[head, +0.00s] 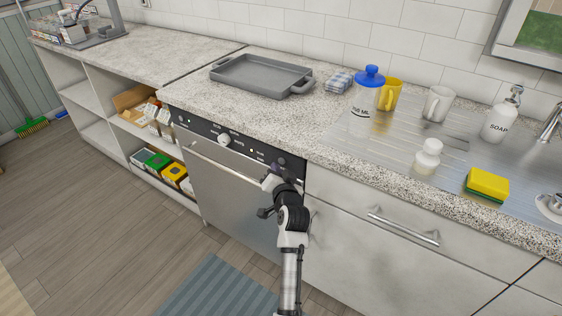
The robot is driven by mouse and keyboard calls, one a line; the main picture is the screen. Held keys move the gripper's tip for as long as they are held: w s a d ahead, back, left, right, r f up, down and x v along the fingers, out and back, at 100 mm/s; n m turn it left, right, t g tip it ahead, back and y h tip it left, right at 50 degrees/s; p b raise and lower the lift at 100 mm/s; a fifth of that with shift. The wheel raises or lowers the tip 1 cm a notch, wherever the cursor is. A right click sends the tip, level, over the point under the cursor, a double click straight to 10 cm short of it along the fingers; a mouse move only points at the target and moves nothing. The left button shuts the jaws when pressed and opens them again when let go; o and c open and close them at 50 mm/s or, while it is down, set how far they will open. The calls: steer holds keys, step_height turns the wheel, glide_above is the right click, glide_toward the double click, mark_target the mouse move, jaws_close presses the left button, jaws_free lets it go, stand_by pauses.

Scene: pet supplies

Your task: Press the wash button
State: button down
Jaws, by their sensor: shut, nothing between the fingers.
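The dishwasher (222,196) has a steel door with a long bar handle and stands under the counter. Its black control panel (195,126) runs along the top edge, with a round silver knob (225,140) and small markings to the right of it. A dark round spot (281,161) shows near the panel's right end. The labels are too small to read, so I cannot tell which control is the wash button. My gripper (270,183) is shut and empty, just below the panel's right part. My wrist hides part of the door; contact cannot be told.
A grey tray (262,76) sits on the counter above the dishwasher. A yellow mug (388,95), a white mug (437,103), a soap bottle (499,122) and a sponge (487,184) stand to the right. A drawer handle (403,229) juts out right of my arm. Open shelves (110,136) are left.

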steer(key=shift+s+a+p, duration=0.5)
steer(key=shift+s+a, duration=0.25)
steer(key=shift+s, duration=0.25)
steer(key=shift+s+a+p, duration=0.45)
steer(key=shift+s+a, duration=0.25)
steer(key=shift+s, duration=0.25)
